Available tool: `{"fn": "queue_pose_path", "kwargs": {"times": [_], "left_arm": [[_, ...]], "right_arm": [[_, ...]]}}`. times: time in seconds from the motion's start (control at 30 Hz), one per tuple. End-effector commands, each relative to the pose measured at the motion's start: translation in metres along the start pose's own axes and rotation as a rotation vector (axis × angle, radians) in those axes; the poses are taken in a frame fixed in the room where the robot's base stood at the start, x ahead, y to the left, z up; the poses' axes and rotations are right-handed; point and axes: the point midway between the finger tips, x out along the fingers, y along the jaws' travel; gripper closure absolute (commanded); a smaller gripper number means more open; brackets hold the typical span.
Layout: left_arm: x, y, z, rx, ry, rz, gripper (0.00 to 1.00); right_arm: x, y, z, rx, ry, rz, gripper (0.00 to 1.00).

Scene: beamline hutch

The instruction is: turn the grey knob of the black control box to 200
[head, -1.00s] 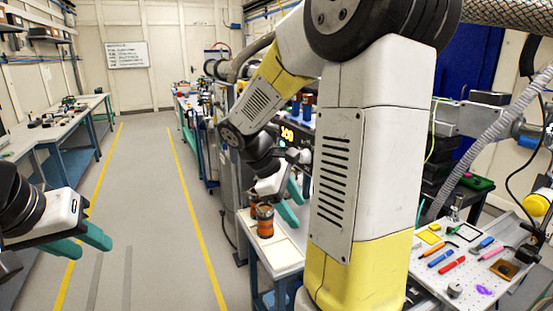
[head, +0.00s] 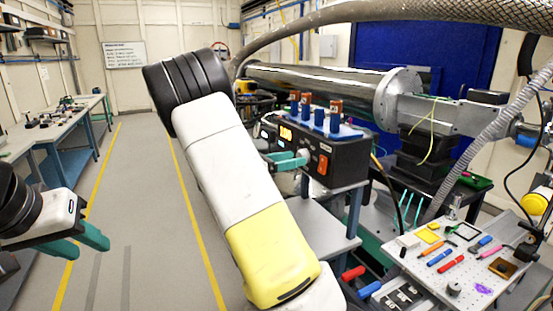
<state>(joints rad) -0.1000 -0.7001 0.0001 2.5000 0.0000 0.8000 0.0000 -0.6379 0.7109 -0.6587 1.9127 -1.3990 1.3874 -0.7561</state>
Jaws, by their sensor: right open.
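The black control box (head: 345,158) stands right of centre, with a lit orange display (head: 286,133) and a red switch (head: 322,165) on its front. The display's digits are partly hidden and too small to read. My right gripper (head: 303,158) is open, its teal fingers pointing at the box front, left of the red switch. The grey knob (head: 304,153) is barely visible at the fingertips; I cannot tell whether they touch it. My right arm hides part of the box's left side. My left gripper (head: 95,246) is open and empty at the left, far from the box.
Blue and brown cylinders (head: 318,115) stand on the box. A large metal pipe (head: 315,82) runs behind it. A pale shelf (head: 318,230) lies below. A perforated board (head: 430,265) with pens and small parts is at lower right. The left aisle floor is clear.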

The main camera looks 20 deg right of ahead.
Motion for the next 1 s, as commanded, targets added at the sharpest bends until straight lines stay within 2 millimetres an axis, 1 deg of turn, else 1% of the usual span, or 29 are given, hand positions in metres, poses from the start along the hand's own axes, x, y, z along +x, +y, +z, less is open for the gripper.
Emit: {"fn": "queue_pose_path", "kwargs": {"times": [0.03, 0.1, 0.2, 0.5, 0.57, 0.6, 0.67, 0.7, 0.77, 0.8, 1.0], "left_arm": [[0.0, 0.0, 0.0, 0.0, 0.0, 0.0, 0.64], [0.0, 0.0, 0.0, 0.0, 0.0, 0.0, 0.64], [0.0, 0.0, 0.0, 0.0, 0.0, 0.0, 0.64], [0.0, 0.0, 0.0, 0.0, 0.0, 0.0, 0.64], [0.0, 0.0, 0.0, 0.0, 0.0, 0.0, 0.64], [0.0, 0.0, 0.0, 0.0, 0.0, 0.0, 0.64], [0.0, 0.0, 0.0, 0.0, 0.0, 0.0, 0.64], [0.0, 0.0, 0.0, 0.0, 0.0, 0.0, 0.64], [0.0, 0.0, 0.0, 0.0, 0.0, 0.0, 0.64], [0.0, 0.0, 0.0, 0.0, 0.0, 0.0, 0.64], [0.0, 0.0, 0.0, 0.0, 0.0, 0.0, 0.64]], "right_arm": [[0.007, 0.0, 0.0, 0.0, 0.001, -0.001, 0.41], [0.015, 0.0, 0.0, 0.001, 0.001, -0.001, 0.41], [0.021, 0.0, 0.0, 0.001, 0.002, 0.0, 0.41], [0.024, 0.0, -0.001, 0.001, 0.002, 0.001, 0.41], [0.024, 0.0, -0.001, 0.001, 0.002, 0.001, 0.53], [0.024, 0.0, -0.001, 0.001, 0.002, 0.001, 0.61], [0.024, 0.0, -0.001, 0.001, 0.002, 0.001, 0.73], [0.024, 0.0, -0.001, 0.001, 0.002, 0.001, 0.81], [0.024, 0.0, -0.001, 0.001, 0.002, 0.001, 0.92], [0.024, 0.0, -0.001, 0.001, 0.002, 0.001, 1.0], [0.024, 0.0, -0.001, -0.009, 0.002, 0.001, 1.0]]}}
